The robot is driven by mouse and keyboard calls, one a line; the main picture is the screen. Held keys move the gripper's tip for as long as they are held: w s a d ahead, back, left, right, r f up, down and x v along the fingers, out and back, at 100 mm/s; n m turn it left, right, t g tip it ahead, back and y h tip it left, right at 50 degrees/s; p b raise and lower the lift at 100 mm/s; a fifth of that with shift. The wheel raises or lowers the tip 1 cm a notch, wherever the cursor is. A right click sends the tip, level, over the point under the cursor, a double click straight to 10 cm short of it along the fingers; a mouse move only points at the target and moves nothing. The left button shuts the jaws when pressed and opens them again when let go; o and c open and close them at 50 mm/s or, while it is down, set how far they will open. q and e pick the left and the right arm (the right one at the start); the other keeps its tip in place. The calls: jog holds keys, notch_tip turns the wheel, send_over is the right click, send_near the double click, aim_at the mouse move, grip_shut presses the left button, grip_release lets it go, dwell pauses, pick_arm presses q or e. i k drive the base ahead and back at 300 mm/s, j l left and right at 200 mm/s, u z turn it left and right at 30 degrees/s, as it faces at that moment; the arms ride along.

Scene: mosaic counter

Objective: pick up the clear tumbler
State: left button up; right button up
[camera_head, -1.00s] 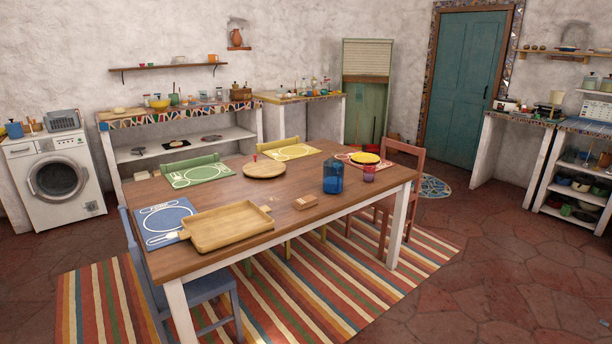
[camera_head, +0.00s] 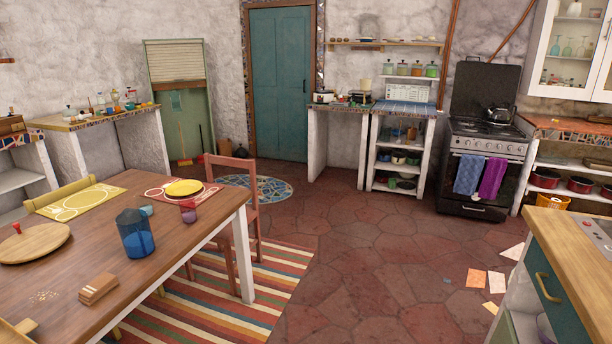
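I cannot pick out a clear tumbler with certainty. On the wooden table (camera_head: 150,262) at the left stand a dark blue jug (camera_head: 136,234), a small reddish cup (camera_head: 188,211) to its right and a small teal cup (camera_head: 147,210) just behind it. Several glasses, some greenish, stand in the glass-fronted wall cabinet (camera_head: 536,50) at the upper right; they are too small to tell apart. Neither of my grippers is in view.
A red chair (camera_head: 246,215) stands at the table's right end. Loose papers (camera_head: 476,278) lie on the floor before the wooden counter (camera_head: 580,250) at the right. The stove (camera_head: 485,165) is at the back. The tiled floor (camera_head: 370,250) in the middle is largely open.

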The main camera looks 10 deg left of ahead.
aim_at(143, 199)
jog(key=i+z, duration=0.1)
jog(key=i, duration=0.9)
jog(key=l, duration=0.1)
